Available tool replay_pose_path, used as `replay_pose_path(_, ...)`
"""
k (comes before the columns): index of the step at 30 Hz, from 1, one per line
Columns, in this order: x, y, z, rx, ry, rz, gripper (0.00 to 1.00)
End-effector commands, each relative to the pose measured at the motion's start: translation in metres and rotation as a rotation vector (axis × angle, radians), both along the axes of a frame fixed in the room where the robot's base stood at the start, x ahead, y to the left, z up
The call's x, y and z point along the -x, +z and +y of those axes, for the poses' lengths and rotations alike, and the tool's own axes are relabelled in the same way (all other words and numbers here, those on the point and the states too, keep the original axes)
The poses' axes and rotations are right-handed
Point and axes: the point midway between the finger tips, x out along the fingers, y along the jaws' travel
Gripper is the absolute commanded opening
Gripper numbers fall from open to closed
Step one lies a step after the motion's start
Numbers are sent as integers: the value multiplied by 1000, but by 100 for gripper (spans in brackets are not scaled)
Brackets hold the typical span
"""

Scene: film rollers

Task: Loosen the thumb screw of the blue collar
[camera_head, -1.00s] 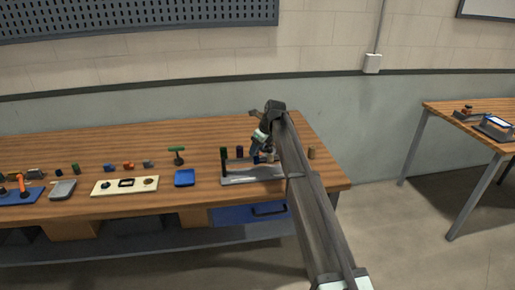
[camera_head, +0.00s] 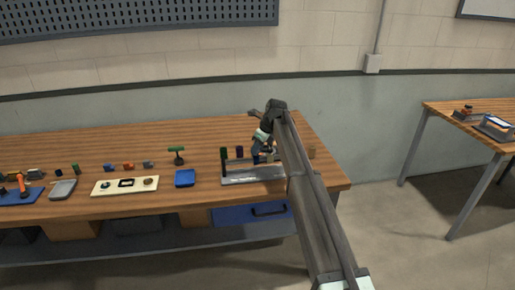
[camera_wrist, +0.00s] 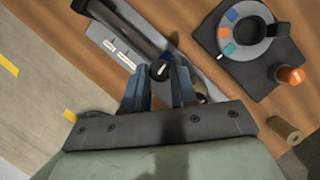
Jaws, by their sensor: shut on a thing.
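The thumb screw (camera_wrist: 159,71) is a dark round knob with a white mark, between my fingertips in the wrist view. My gripper (camera_wrist: 159,85) is shut on it, with one blue finger on each side. A small patch of the blue collar (camera_wrist: 172,40) shows just beyond the knob, on a dark rod; most of the collar is hidden. The grey fixture base (camera_wrist: 100,35) lies beneath, with white labels. In the head view my gripper (camera_head: 262,153) is low over the right part of the fixture (camera_head: 240,181), and the screw cannot be made out.
A ring with coloured patches (camera_wrist: 228,35) sits on a dark plate with an orange knob (camera_wrist: 291,75), near the fixture. A tan cylinder (camera_wrist: 284,130) stands nearby.

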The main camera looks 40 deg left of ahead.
Motion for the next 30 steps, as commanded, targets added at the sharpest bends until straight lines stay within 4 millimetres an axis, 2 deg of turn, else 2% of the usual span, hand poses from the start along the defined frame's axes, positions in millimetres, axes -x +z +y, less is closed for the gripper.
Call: replay_pose_path(30, -8, 1, 6, -1, 936, 2, 0)
